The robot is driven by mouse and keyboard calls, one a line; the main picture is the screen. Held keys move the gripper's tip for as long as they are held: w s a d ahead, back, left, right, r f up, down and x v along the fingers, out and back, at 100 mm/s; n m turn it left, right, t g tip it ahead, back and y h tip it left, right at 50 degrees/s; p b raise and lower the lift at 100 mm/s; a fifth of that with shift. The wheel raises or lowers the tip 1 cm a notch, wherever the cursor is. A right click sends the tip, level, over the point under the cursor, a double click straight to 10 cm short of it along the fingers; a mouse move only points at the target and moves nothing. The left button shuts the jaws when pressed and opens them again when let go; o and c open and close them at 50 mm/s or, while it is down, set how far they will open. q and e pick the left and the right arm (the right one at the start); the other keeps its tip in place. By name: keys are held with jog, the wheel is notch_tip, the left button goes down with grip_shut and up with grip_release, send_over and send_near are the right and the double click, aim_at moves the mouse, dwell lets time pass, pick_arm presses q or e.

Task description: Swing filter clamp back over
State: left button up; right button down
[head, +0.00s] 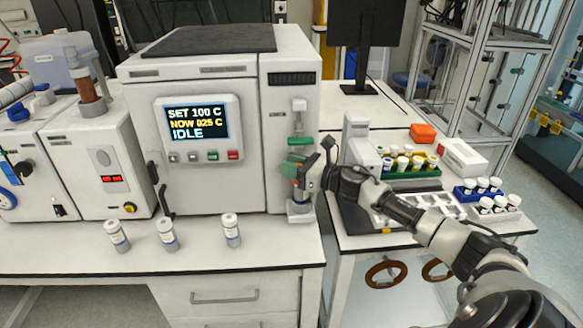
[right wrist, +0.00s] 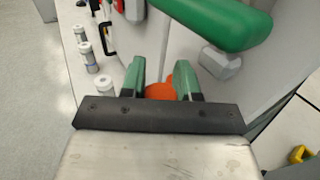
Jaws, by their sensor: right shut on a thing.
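The filter station is on the right front of the large white reactor unit (head: 218,120). The rest of the clamp is hidden by the fingers and palm. The green handle (right wrist: 215,25) crosses just above the fingers there. My left gripper is not in view.
Three white-capped vials (head: 168,236) stand along the bench front, left of the housing. The reactor display (head: 197,122) reads IDLE. On the right table, a green rack (head: 408,168) of vials and a blue rack (head: 478,190) stand near my right arm.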

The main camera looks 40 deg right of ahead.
jog(key=shift+r, duration=0.1)
jog(key=c, duration=0.8)
grip_release()
jog(key=shift+s, duration=0.1)
jog(key=shift+s+d+f, duration=0.15)
jog(key=shift+s+f, duration=0.05)
jog(key=b+v, duration=0.3)
jog(key=v, duration=0.4)
jog(key=shift+w+r, duration=0.1)
jog(key=shift+r, duration=0.05)
